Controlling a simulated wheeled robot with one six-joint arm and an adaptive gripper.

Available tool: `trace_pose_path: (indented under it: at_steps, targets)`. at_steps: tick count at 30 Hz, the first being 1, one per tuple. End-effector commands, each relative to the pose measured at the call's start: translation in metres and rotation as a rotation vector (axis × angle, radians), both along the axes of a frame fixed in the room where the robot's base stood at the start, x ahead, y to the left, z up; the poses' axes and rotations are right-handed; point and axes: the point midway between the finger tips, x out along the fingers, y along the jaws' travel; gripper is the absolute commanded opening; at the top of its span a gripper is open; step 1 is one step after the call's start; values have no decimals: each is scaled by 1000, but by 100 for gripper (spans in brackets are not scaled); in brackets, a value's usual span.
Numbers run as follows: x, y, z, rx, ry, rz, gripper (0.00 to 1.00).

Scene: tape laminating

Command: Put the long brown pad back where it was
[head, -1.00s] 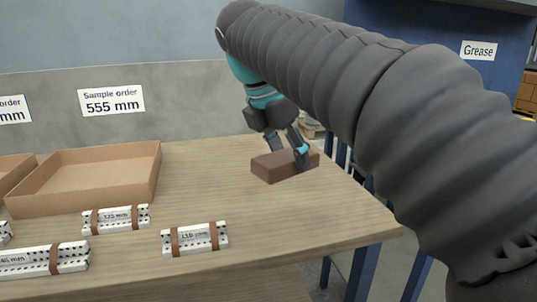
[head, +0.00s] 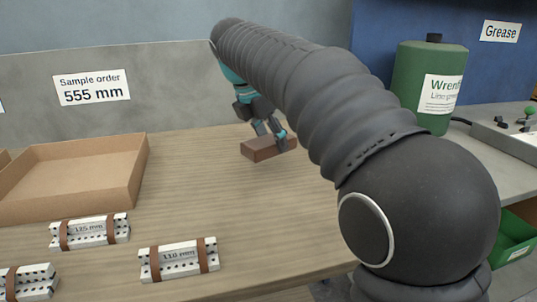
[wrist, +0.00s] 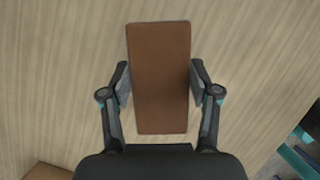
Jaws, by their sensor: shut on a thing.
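The long brown pad (head: 262,149) is a plain brown block at the right part of the wooden table. My gripper (head: 268,134) is shut on it across its narrow width, with one finger on each long side. In the wrist view the pad (wrist: 158,70) lies lengthwise between the two fingers of my gripper (wrist: 160,88), over the wood grain. I cannot tell whether the pad's underside touches the table or is slightly above it.
A cardboard tray (head: 140,178) stands at the left under a "Sample order 555 mm" sign (head: 91,88). Bundles of white rails, labelled 125 mm (head: 89,230) and 110 mm (head: 178,259), lie at the front. A green bottle (head: 428,85) stands on a grey bench at the right. The table's middle is clear.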

Motion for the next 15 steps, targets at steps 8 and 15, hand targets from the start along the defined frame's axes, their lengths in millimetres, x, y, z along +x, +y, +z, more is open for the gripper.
trace_pose_path:
  at_steps: [8, 15]
  targets:
    - [13, 4, -13, 0, 0, 1, 24]
    - [12, 4, -44, 0, 0, 1, 24]
